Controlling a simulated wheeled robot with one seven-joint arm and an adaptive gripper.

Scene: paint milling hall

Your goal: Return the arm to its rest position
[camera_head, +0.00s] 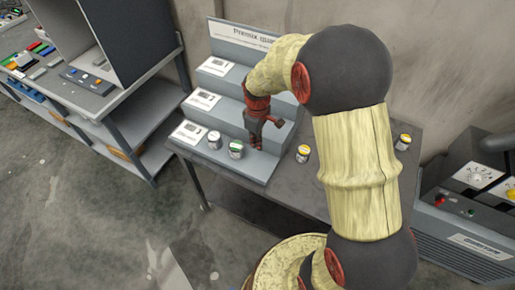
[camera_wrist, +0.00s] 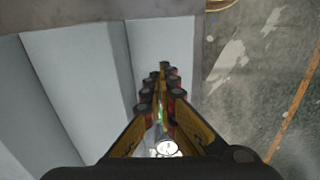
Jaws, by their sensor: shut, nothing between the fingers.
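My arm reaches over a grey table (camera_head: 300,180) in the head view and bends down at the stepped grey stand (camera_head: 232,165). My gripper (camera_head: 257,146) points down at the stand's right part, just right of the green-marked jar (camera_head: 236,149). It is shut and empty. In the wrist view my gripper's fingers (camera_wrist: 163,68) come together over a pale step (camera_wrist: 160,35). A small white round shape (camera_wrist: 166,148) shows low between the fingers; I cannot tell what it is.
A white-grey jar (camera_head: 214,140) stands on the low step. Yellow-marked jars stand on the table, one right of the stand (camera_head: 303,154), one beyond my arm (camera_head: 403,142). A control box (camera_head: 470,190) is at right. A bench (camera_head: 75,85) is at left; open floor lies in front.

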